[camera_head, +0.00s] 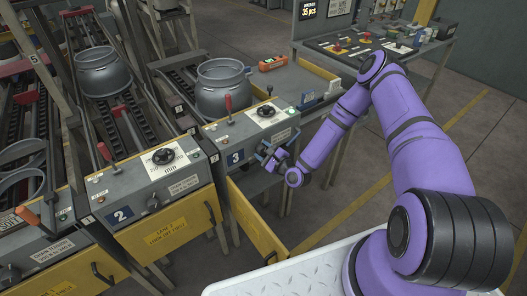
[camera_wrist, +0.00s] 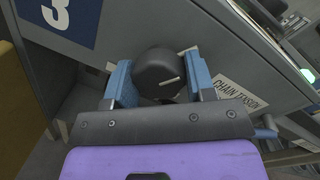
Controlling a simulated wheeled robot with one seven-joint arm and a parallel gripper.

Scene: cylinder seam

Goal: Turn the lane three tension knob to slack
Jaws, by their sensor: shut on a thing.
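The lane three box (camera_head: 240,140) is grey, with a blue "3" plate on its front. Its tension knob (camera_wrist: 159,73) is round and black with a white pointer line, beside a "CHAIN TENSION" label (camera_wrist: 240,94) in the wrist view. The pointer line points to the right and slightly up in that view. My gripper (camera_wrist: 160,82) has its two blue fingers on either side of the knob, shut on it. In the head view my gripper (camera_head: 268,156) is at the box front and hides most of the knob.
A yellow drawer or door (camera_head: 255,220) stands open below the lane three box, left of my arm. A red lever (camera_head: 228,104) and a dial (camera_head: 266,111) are on the box top. The lane two box (camera_head: 150,185) is to the left. Grey pots stand on the conveyors behind.

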